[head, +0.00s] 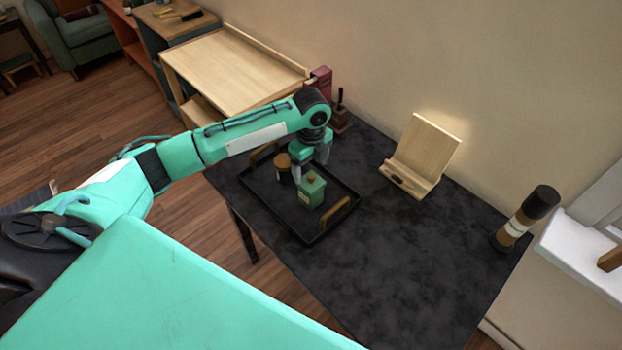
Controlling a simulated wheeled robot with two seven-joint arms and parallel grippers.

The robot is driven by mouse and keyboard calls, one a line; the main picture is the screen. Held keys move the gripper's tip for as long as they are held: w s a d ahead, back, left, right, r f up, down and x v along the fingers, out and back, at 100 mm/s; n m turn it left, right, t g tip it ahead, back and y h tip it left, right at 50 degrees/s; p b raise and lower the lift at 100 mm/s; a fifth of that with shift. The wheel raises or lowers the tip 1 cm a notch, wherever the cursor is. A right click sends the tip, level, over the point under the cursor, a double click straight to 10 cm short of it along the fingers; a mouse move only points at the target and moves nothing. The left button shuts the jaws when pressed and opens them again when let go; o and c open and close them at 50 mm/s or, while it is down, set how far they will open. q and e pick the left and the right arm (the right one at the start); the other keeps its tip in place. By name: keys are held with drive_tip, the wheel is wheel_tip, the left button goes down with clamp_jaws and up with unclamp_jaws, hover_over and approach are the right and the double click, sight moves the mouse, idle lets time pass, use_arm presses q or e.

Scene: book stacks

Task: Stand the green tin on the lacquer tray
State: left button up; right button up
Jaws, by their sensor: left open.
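The green tin (311,190), a squat box shape with a small knob on its lid and a pale label, stands upright on the black lacquer tray (284,206). It appears to rest on the tray floor, towards the right side. My left gripper (311,161) is open, pointing down just above and behind the tin, with nothing between its fingers that I can make out. Whether a finger touches the tin cannot be told. A dark jar with a brown lid (283,163) also stands on the tray, left of the tin. My right gripper is not in view.
The tray has two wooden handles and sits on a dark table (400,260). A wooden book stand (422,155) stands behind right. A dark-topped cylinder (527,216) is at the right edge. Red books (320,80) and a small dark holder are behind my arm. The table's front right is clear.

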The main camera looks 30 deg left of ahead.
use_arm(q)
drive_tip(key=shift+r, duration=1.45)
